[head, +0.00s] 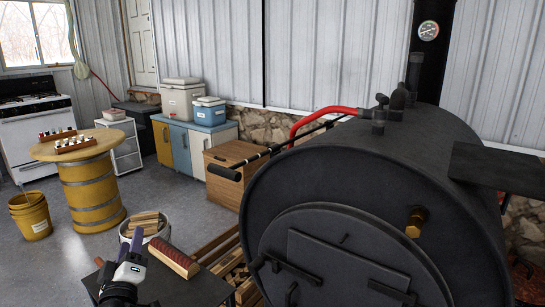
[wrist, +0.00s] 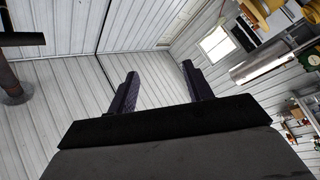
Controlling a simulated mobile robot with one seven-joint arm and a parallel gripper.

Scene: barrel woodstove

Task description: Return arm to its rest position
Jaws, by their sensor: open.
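My gripper (head: 131,244) shows at the lower left of the head view, upright with its dark purple fingers pointing up. It is in front of a round bucket of split wood (head: 161,229) and left of a dark red, wood-based block (head: 174,258). In the wrist view my gripper (wrist: 159,84) has its two dark fingers spread wide apart, with nothing between them. Most of my arm is out of view.
A dark low table (head: 190,290) lies beside my gripper.

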